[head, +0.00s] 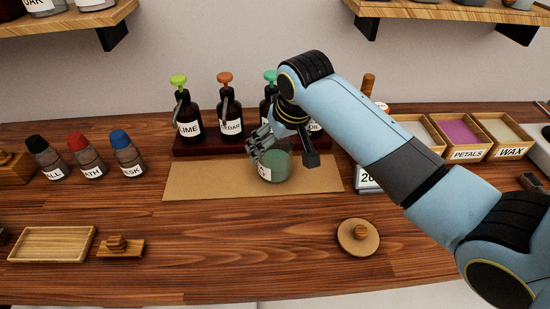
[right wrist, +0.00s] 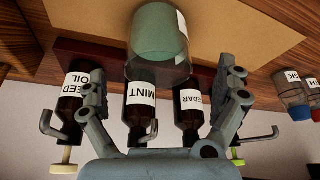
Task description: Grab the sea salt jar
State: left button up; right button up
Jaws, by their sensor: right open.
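A clear glass jar with green contents (head: 275,170) stands on the tan mat (head: 205,180); its label is mostly turned away and I cannot read it, so I cannot tell whether it is the sea salt jar. In the right wrist view the jar (right wrist: 160,35) appears upside down, just beyond and between my fingertips. My right gripper (head: 287,148) is open, with its fingers close to the jar's upper part and not closed on it. It also shows in the right wrist view (right wrist: 167,85). No label reading sea salt is legible. My left gripper is not in view.
Dark pump bottles (head: 187,122) stand on a dark red stand behind the mat. Small capped bottles (head: 84,155) stand at the left. A round wooden lid (head: 358,238) lies front right. Wooden boxes (head: 463,132) are at the right. Shelves hang above. The front middle is clear.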

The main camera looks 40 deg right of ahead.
aim_at(275, 151)
jog(key=x, duration=0.5)
jog(key=shift+w+d+r+p, duration=0.1)
jog(key=shift+w+d+p, duration=0.1)
jog(key=shift+p, duration=0.2)
jog(key=shift+w+f, duration=0.2)
jog(key=shift+f, duration=0.3)
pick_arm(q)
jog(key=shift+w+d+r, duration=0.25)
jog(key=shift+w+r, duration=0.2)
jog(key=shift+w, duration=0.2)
pick_arm(e)
jog(key=c, duration=0.7)
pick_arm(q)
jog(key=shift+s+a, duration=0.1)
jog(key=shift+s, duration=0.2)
pick_arm(e)
jog(key=c, duration=0.8)
jog(key=shift+d+r, duration=0.1)
jog(key=shift+r, duration=0.1)
jog(key=shift+c, duration=0.2)
